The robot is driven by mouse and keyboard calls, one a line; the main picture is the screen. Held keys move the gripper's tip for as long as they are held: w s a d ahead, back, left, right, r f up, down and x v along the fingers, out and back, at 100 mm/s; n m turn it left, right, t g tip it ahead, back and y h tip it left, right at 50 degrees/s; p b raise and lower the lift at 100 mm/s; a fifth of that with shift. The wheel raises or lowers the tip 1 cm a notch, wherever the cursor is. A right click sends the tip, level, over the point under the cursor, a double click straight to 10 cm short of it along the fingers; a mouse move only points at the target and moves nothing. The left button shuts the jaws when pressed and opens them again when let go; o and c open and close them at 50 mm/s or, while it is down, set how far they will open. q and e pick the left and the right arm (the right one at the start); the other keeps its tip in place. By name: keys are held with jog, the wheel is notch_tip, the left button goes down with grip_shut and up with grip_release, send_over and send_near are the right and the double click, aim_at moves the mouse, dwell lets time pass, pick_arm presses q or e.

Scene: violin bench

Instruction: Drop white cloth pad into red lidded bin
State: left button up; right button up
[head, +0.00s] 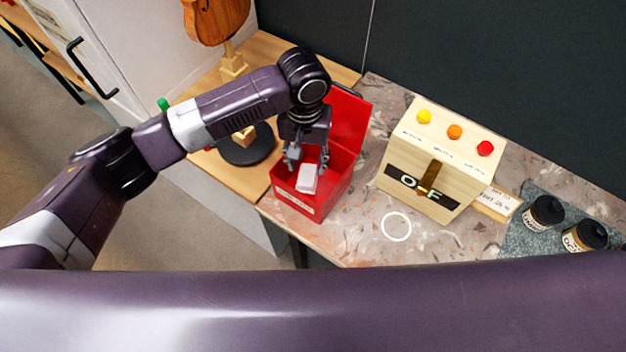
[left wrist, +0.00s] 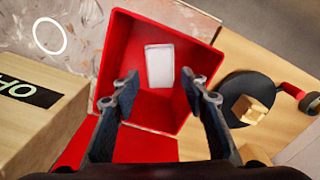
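The red bin (head: 333,189) stands on the bench's left part with its lid (head: 348,118) raised at the back. The white cloth pad (head: 307,178) is within the bin's opening; it also shows in the left wrist view (left wrist: 160,66) inside the red walls. I cannot tell whether it rests on the bin's floor. My left gripper (head: 307,162) points down over the bin. In the left wrist view its two fingers (left wrist: 160,86) are spread, with clear space between each fingertip and the pad. My right gripper is not in view.
A wooden switch box (head: 440,160) with yellow, orange and red buttons stands right of the bin. A violin on a stand with a round black base (head: 246,150) is to the left. Two dark jars (head: 545,212) sit on a mat at right. Bench around the white ring (head: 396,227) is clear.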

pick_arm(q)
jog(key=shift+o, duration=0.7)
notch_tip(320, 180, up, 12)
jog(key=shift+s+f, duration=0.1)
dwell(0.4)
